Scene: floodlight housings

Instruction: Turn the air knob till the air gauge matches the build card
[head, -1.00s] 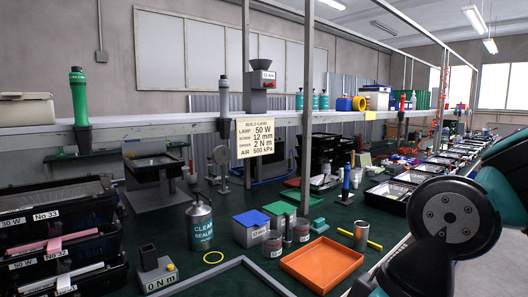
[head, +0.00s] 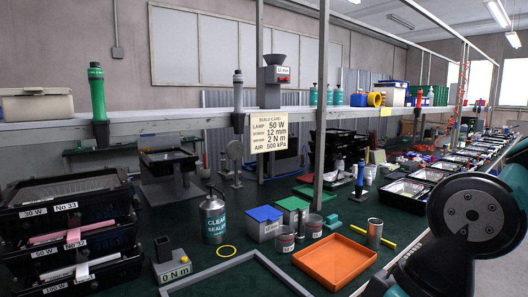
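The build card (head: 269,133) hangs from the front of the shelf and reads lamp 50 W, screw 12 mm, driver 2 N m, air 500 kPa. A round disc on a stand (head: 235,151) is on the bench left of the card; it is too small for me to tell whether it is the air gauge. I cannot make out an air knob anywhere. My arm (head: 470,212) shows at the lower right, with a round grey joint face. My gripper is out of the picture.
Stacked black trays (head: 62,232) stand at the left. A torque block marked 0 N m (head: 170,268), a sealer can (head: 214,218), blue-lidded box (head: 264,225) and empty orange tray (head: 334,262) are on the green bench. A shelf post (head: 320,130) rises mid-bench.

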